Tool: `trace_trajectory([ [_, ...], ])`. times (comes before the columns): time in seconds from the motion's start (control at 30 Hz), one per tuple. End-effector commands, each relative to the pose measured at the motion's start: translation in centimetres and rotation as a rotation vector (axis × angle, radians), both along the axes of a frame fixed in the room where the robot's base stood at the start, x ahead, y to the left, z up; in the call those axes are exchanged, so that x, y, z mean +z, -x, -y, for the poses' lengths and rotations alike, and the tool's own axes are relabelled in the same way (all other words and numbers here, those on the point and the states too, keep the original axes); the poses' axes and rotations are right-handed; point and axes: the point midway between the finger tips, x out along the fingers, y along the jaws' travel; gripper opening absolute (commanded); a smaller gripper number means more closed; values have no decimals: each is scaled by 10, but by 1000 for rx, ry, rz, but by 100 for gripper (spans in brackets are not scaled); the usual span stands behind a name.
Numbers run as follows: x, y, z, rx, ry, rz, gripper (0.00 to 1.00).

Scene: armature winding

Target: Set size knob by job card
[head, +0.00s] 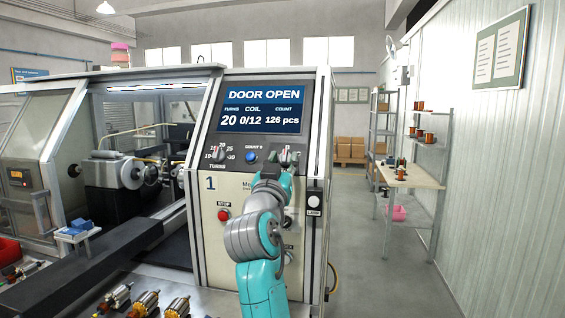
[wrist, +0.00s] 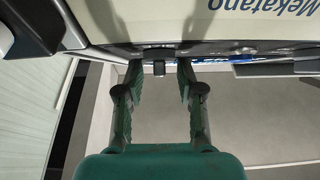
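The machine's front panel carries a turns knob (head: 222,154) with a printed scale around it, and a second knob (head: 285,156) to the right, partly behind my gripper. The second knob's label is not readable. The screen (head: 262,107) reads DOOR OPEN, turns 20, coil 0/12, count 126 pcs. My gripper (head: 284,170) is up at the panel by the second knob. In the wrist view, the open fingers (wrist: 159,72) stand either side of a small dark knob (wrist: 158,54), with a gap at the right finger. No job card is clearly identifiable.
A blue button (head: 251,157) sits between the knobs. A red stop button (head: 223,215) and a lamp switch (head: 314,200) are lower on the panel. Armatures (head: 146,303) lie at the front left. A notice board (head: 499,50) hangs on the right wall.

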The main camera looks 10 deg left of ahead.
Motion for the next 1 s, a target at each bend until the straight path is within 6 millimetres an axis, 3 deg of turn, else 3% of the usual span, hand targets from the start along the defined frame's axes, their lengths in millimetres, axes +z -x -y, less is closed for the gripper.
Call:
trace_trajectory([
  [0.17, -5, 12, -1, 1, -1, 0, 38],
  [0.7, -37, 101, -4, 1, 0, 0, 38],
  [1.0, -40, 113, -4, 0, 0, 0, 38],
])
